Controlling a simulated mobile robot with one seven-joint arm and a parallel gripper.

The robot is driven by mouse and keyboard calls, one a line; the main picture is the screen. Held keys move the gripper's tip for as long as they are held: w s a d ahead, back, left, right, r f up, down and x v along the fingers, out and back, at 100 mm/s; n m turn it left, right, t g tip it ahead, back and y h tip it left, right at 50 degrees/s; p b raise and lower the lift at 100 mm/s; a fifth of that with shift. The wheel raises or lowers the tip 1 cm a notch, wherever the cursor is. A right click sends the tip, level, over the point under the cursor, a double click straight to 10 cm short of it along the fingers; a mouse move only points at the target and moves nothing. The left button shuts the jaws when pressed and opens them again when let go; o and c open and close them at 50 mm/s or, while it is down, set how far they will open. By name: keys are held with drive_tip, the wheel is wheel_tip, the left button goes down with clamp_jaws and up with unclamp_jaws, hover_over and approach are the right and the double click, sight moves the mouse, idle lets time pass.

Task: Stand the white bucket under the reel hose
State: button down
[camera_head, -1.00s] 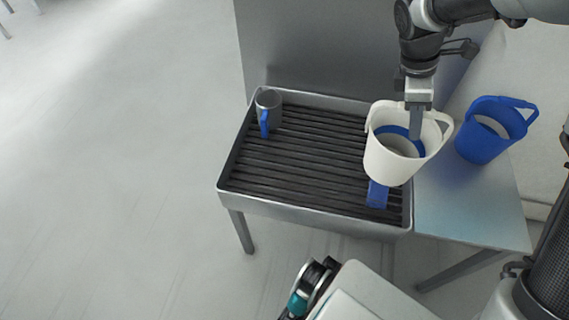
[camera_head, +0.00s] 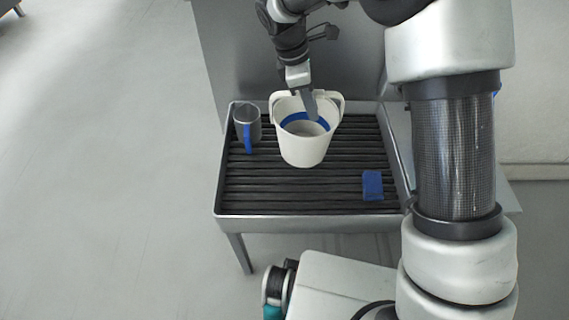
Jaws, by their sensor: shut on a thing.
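My gripper (camera_head: 311,106) comes down from above and is shut on the bucket, with a finger showing inside the opening. I cannot tell whether the bucket's base touches the slats or hangs just above them. No reel hose can be made out in this view.
A grey jug (camera_head: 247,116) with a blue handle stands close left of the bucket on the tray (camera_head: 300,222). A blue block (camera_head: 372,186) lies at the tray's front right. A grey panel rises behind. My arm hides most of the right side.

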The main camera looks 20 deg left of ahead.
drive_tip(key=f, duration=0.3)
drive_tip(key=f+b, duration=0.1)
drive_tip(key=f, duration=0.2)
drive_tip(key=a+f+b, duration=0.1)
drive_tip(key=f, duration=0.3)
drive_tip(key=shift+w, duration=0.1)
drive_tip(key=shift+f+b, duration=0.15)
drive_tip(key=shift+b, duration=0.15)
drive_tip(key=c, duration=1.7)
unclamp_jaws()
drive_tip(key=p+v, duration=0.3)
drive_tip(key=v, duration=0.9)
